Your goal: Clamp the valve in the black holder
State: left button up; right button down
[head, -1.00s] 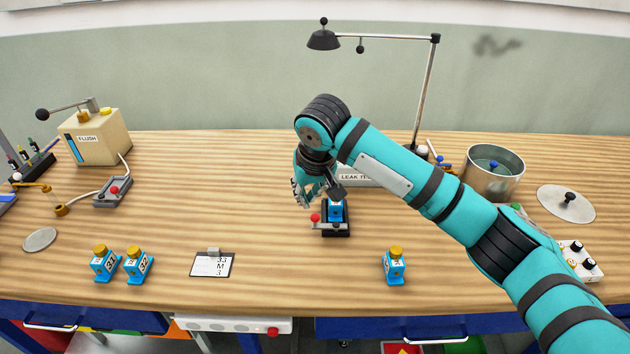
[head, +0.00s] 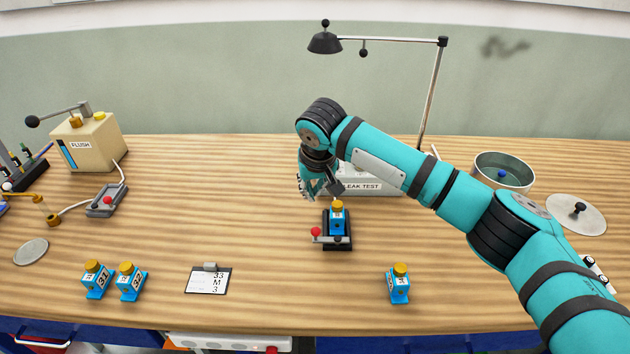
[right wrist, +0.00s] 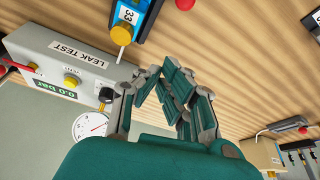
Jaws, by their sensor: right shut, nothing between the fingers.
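A blue valve (head: 337,222) with a yellow knob stands upright in the black holder (head: 338,246) at mid-table. In the right wrist view the valve (right wrist: 130,13) shows the number 33, and part of the holder (right wrist: 149,22) is visible. A lever with a red ball (head: 315,232) lies across the holder's front, the ball at its left; I cannot tell whether it presses the valve. My right gripper (head: 314,192) is shut and empty, behind and left of the valve, apart from it. Its fingers (right wrist: 174,82) also show in the right wrist view. My left gripper is out of view.
The leak test box (head: 365,187) stands just behind the holder, under my right arm. Two valves (head: 113,281) stand front left, another (head: 399,285) front right. A clipboard (head: 208,280) lies between. A flush unit (head: 88,143) is back left, a metal pot (head: 503,172) right.

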jog(key=x, duration=0.5)
jog(key=shift+s+d+p, duration=0.1)
jog(key=shift+s+p, duration=0.15)
jog(key=shift+p, duration=0.25)
jog(key=shift+s+d+f+p, duration=0.1)
jog(key=shift+s+p, duration=0.1)
jog(key=shift+s, duration=0.3)
jog(key=shift+s+d+p, duration=0.1)
jog(key=shift+s+p, duration=0.05)
jog(key=shift+s, duration=0.3)
jog(key=shift+s+d+f, duration=0.1)
jog(key=shift+s+d, duration=0.05)
jog(key=shift+s, duration=0.45)
jog(key=shift+s+f, duration=0.1)
jog(key=shift+f, duration=0.05)
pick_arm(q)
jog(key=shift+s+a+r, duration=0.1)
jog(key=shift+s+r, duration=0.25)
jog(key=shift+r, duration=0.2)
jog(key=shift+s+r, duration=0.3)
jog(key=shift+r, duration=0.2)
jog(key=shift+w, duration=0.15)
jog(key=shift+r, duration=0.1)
